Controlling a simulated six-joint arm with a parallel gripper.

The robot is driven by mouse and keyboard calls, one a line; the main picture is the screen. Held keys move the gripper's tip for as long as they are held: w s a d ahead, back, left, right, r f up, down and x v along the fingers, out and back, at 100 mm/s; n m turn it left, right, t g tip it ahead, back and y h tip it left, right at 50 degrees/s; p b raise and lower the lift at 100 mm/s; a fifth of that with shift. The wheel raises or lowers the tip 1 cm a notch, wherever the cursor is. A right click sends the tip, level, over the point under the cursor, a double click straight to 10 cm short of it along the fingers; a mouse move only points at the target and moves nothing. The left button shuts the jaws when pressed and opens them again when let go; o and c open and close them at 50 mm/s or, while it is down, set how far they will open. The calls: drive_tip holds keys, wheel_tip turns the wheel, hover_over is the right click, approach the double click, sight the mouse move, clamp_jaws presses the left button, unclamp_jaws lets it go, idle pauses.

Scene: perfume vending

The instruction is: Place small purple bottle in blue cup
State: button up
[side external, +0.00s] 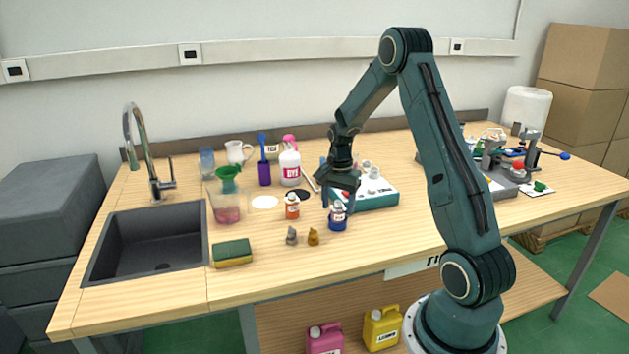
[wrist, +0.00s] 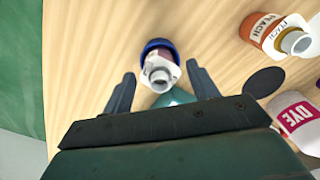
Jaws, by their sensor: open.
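The small purple bottle (wrist: 160,63) has a pale label and a grey-white neck that points at the wrist camera. It sits in the blue cup (wrist: 158,44), whose rim shows around its base. In the side external view the bottle (side external: 338,210) stands upright in the blue cup (side external: 337,225) on the table. My gripper (wrist: 160,74) is open, with one finger on each side of the bottle and a gap on both sides. In the side external view my gripper (side external: 340,198) is right above the bottle and partly hides its top.
An orange peach bottle (side external: 292,207) stands left of the cup. A white dye bottle (side external: 290,166) is behind it. Two small figures (side external: 302,237) stand in front. A teal-sided device (side external: 378,199) is close on the right. A sponge (side external: 232,252) and a sink are at left.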

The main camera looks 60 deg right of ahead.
sight(338, 202)
wheel_tip(338, 202, up, 11)
drive_tip(key=shift+f, duration=0.2)
idle(0.3)
idle(0.4)
drive_tip(key=s+a+r+n+t+h, duration=0.1)
drive_tip(key=s+a+r+n, duration=0.1)
drive_tip(key=a+r+n, duration=0.5)
drive_tip(key=s+a+r+n+t, duration=0.2)
drive_tip(key=a+r, duration=0.2)
drive_tip(key=a, duration=0.7)
drive_tip(key=s+a+n+t+y, duration=0.1)
drive_tip(key=s+a+n+t, duration=0.1)
drive_tip(key=s+a+n, duration=0.7)
drive_tip(key=s+a, duration=0.2)
drive_tip(key=s, duration=0.2)
drive_tip(key=shift+a+r+t, duration=0.3)
drive_tip(key=shift+a, duration=0.05)
